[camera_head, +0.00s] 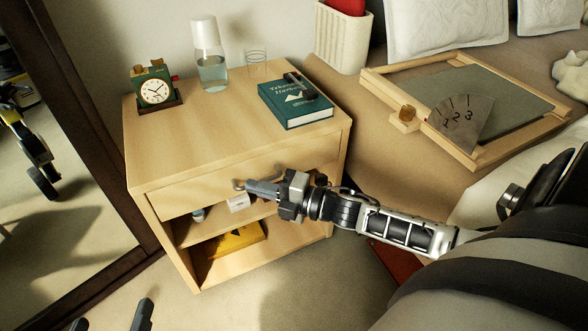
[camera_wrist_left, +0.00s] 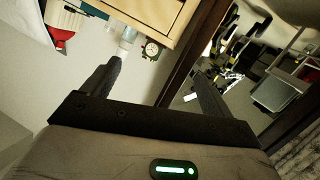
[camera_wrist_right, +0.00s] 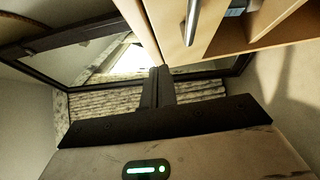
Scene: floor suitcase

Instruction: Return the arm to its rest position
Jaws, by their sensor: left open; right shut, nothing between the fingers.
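My right arm reaches in from the right in the head view. Its gripper (camera_head: 250,187) is in front of the wooden nightstand (camera_head: 160,140), by the drawer handle (camera_head: 238,184). In the right wrist view the fingers (camera_wrist_right: 157,85) are together with nothing between them, and the metal handle (camera_wrist_right: 193,20) is to their right. Whether they touch it cannot be told in the head view. My left gripper (camera_head: 112,318) shows only its two fingertips at the bottom left of the head view. In the left wrist view its fingers (camera_wrist_left: 158,85) are wide apart and empty.
On the nightstand are a green clock (camera_head: 155,90), a glass carafe (camera_head: 211,75) and a teal book (camera_head: 294,104). A yellow item (camera_head: 235,240) lies on the lower shelf. A dark-framed mirror (camera_head: 95,130) stands left. A wooden tray (camera_head: 375,84) lies on the bed.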

